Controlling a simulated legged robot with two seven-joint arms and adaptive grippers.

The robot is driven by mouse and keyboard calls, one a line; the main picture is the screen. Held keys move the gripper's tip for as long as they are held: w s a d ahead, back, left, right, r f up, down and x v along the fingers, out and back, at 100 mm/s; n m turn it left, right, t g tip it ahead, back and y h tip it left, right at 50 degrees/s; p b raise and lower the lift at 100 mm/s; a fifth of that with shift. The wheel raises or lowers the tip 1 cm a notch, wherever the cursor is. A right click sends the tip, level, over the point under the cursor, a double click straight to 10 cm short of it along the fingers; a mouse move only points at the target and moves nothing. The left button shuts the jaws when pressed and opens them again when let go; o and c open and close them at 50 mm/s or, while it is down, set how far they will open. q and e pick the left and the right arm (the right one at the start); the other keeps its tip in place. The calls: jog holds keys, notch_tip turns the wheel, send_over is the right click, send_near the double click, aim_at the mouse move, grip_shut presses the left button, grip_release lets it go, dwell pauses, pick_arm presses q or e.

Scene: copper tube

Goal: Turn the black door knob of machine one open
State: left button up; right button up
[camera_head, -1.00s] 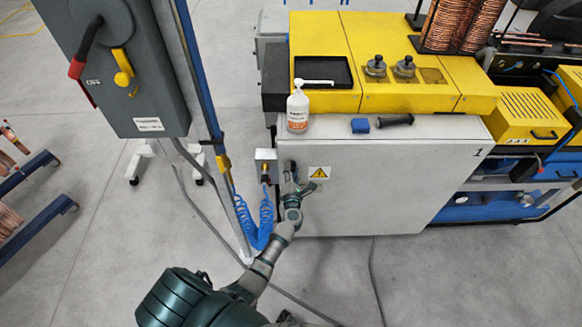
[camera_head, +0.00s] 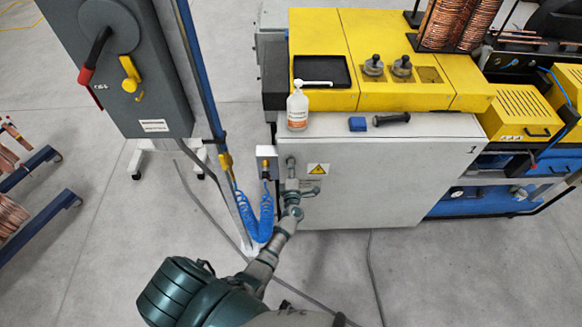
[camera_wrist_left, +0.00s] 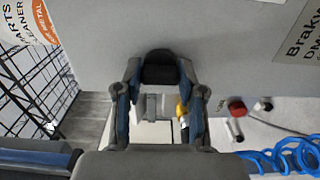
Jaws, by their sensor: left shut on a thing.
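The white cabinet of machine one (camera_head: 380,190) has a "1" on its top right and a closed-looking front door. The black door knob (camera_wrist_left: 160,68) shows in the left wrist view between my two fingers, against the pale door. My left gripper (camera_head: 293,187) is at the upper left of the door, below and left of the yellow warning label (camera_head: 318,169). It is shut on the knob, with one finger on each side in the left wrist view (camera_wrist_left: 160,78). In the head view the gripper hides the knob. My right gripper is not in view.
A small grey box (camera_head: 266,162) with a coiled blue hose (camera_head: 262,218) is close left of my gripper. A grey electrical cabinet (camera_head: 125,75) on a post stands further left. A white bottle (camera_head: 297,108) stands on the machine's top edge. Cables cross the floor.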

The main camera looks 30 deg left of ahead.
pick_arm(q)
jog(key=shift+d+f, duration=0.15)
jog(key=shift+f, duration=0.1)
jog(key=o, duration=1.1)
jog(key=shift+o, duration=0.2)
jog(key=shift+w, duration=0.1)
jog(key=v, duration=1.2)
